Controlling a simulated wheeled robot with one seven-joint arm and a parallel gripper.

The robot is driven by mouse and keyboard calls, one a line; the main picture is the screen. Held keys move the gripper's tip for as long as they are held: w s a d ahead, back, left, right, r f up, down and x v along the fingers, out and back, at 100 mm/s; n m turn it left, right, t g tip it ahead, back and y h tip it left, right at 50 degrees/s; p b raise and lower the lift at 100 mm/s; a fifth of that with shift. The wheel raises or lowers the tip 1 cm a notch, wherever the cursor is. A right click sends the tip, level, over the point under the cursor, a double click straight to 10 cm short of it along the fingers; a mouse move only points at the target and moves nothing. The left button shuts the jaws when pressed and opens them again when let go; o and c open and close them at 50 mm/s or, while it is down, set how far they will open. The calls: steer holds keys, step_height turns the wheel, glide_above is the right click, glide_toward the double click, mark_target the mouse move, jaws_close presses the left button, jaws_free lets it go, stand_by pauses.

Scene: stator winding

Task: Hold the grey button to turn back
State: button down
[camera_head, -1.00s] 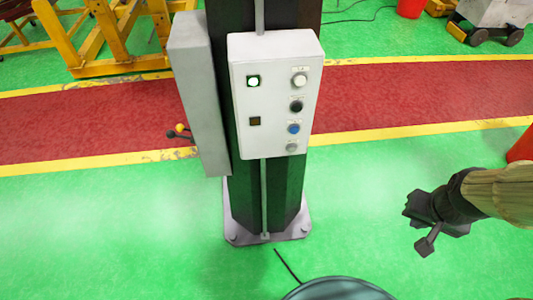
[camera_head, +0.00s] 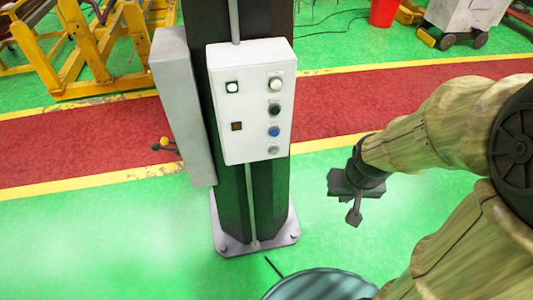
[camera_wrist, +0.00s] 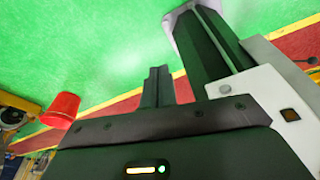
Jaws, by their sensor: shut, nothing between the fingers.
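The white control box (camera_head: 250,100) is fixed to a dark column. The grey button (camera_head: 273,150) is the lowest in the column of buttons on its right side, under the blue button (camera_head: 274,132). My gripper (camera_head: 334,183) is right of the box and a little lower in the picture, apart from it. In the wrist view, the fingers (camera_wrist: 157,88) are together and empty, left of the box (camera_wrist: 262,92). A small round spot near the box's upper left corner there may be the grey button; I cannot be sure.
Above the grey button are a black button (camera_head: 274,110) and a white button (camera_head: 276,85). A lit green lamp (camera_head: 232,87) and a dark square lamp (camera_head: 237,126) sit on the left. A grey cabinet (camera_head: 183,105) adjoins the column.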

mark_target(274, 151)
steer(key=w+a+f+t+h+b, duration=0.6)
steer(key=w+a+f+t, duration=0.4)
steer(key=a+f, duration=0.5)
steer(key=shift+w+h+b, duration=0.3)
steer(key=shift+w+b, duration=0.55)
steer(key=shift+w, duration=0.4)
steer(key=shift+w+a, duration=0.1)
steer(key=shift+w, duration=0.05)
steer(key=w+a, duration=0.2)
steer(key=w, duration=0.6)
steer(key=shift+a+p, duration=0.15)
steer(key=shift+p, duration=0.3)
steer(key=shift+w, duration=0.1)
